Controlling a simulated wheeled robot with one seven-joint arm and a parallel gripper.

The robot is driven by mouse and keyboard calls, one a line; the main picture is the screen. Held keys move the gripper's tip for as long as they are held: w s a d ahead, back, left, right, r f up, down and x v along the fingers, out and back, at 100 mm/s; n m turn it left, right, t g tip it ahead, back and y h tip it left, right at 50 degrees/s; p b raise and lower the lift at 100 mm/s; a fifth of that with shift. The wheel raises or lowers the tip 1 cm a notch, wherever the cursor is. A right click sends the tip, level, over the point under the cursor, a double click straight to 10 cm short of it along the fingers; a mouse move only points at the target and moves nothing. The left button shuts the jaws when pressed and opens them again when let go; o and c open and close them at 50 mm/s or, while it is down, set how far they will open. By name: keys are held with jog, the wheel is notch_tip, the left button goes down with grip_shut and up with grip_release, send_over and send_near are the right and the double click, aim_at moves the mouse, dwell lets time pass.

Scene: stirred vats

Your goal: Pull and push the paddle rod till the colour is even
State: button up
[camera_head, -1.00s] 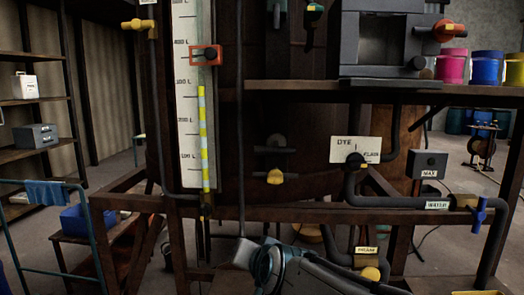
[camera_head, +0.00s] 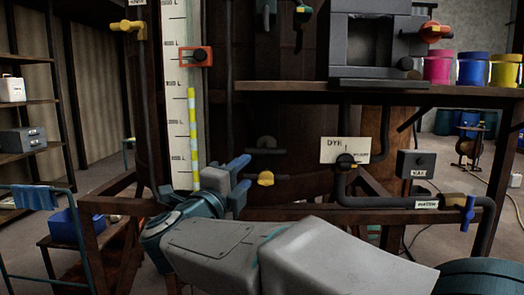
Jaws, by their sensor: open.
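The brown vat (camera_head: 284,62) stands upright in the middle behind the frame; the liquid inside and its colour are hidden. A thin dark upright rod (camera_head: 229,70) runs down the vat's front; I cannot tell whether it is the paddle rod. My gripper (camera_head: 243,176) is open, its two blue fingers pointing right. It appears in front of the vat's lower part, near the rod's lower visible end, with nothing seen between the fingers. A dark bar handle (camera_head: 265,151) with a yellow knob (camera_head: 265,179) below it is just right of the fingers.
A level scale (camera_head: 176,95) with a yellow striped tube (camera_head: 193,130) stands left of the rod. A wooden beam (camera_head: 390,215) crosses below. A dye sign (camera_head: 343,150), a water pipe (camera_head: 380,202) and a shelf (camera_head: 430,87) with coloured buckets (camera_head: 470,69) are at right.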

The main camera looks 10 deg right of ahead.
aim_at(264, 154)
jog(key=p+x, duration=0.3)
jog(key=x, duration=1)
jog(key=shift+w+d+r, duration=0.1)
jog(key=shift+w+d, duration=0.05)
jog(key=shift+w, duration=0.1)
jog(key=shift+c, duration=0.3)
grip_shut()
jog(key=shift+s, duration=0.1)
